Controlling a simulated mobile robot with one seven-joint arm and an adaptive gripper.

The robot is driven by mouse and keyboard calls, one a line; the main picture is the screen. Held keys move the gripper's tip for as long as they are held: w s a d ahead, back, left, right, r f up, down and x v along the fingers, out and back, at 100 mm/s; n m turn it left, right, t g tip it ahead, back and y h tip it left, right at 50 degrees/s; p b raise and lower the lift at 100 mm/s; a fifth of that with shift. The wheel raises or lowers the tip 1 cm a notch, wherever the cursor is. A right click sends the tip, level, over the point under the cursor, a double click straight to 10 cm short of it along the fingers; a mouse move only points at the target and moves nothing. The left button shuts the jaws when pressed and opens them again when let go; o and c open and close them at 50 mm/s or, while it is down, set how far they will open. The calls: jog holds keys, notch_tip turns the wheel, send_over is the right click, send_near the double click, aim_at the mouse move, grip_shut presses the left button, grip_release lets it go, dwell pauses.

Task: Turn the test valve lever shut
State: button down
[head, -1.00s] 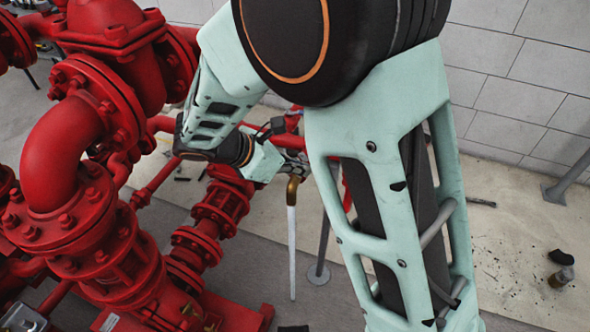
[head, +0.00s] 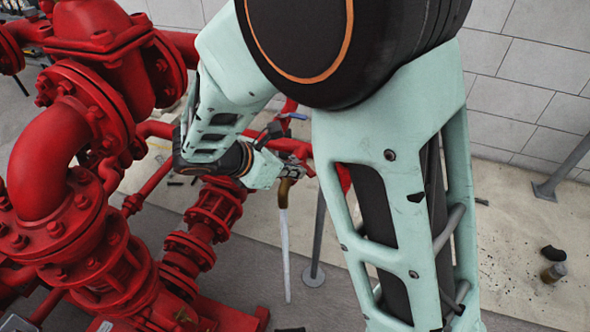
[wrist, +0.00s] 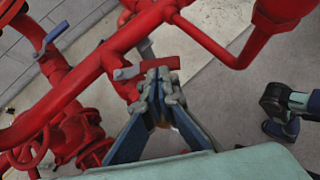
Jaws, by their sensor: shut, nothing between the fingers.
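A red lever (wrist: 127,72) sits on the red pipework in the wrist view. It runs roughly level across the picture and passes behind my fingertips. It appears to be the test valve lever. My gripper (wrist: 160,76) is shut and empty, with its fingertips over or against the lever's right part; contact is unclear. In the head view my gripper (head: 303,166) is small beside the red pipe, above a brass outlet (head: 283,190) with a pale hose. The lever cannot be made out there.
A blue lever (wrist: 55,34) is on another pipe at the left; a blue handle (head: 293,116) also shows in the head view. Large red flanged pipes (head: 60,160) fill the left side. A grey post (head: 318,240) stands near the hose.

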aim_at(311, 171)
jog(key=shift+d, duration=0.2)
jog(key=shift+w+d+n+t+y, duration=0.15)
jog(key=shift+w+d+n, duration=0.1)
jog(key=shift+d, duration=0.3)
jog(key=shift+w+d+n+t+y, duration=0.2)
jog(key=shift+d+n, duration=0.1)
jog(key=shift+d, duration=0.25)
jog(key=shift+w+d+n+t+y, duration=0.15)
jog(key=shift+w+d+n, duration=0.1)
jog(key=shift+d, duration=0.3)
jog(key=shift+s, duration=0.1)
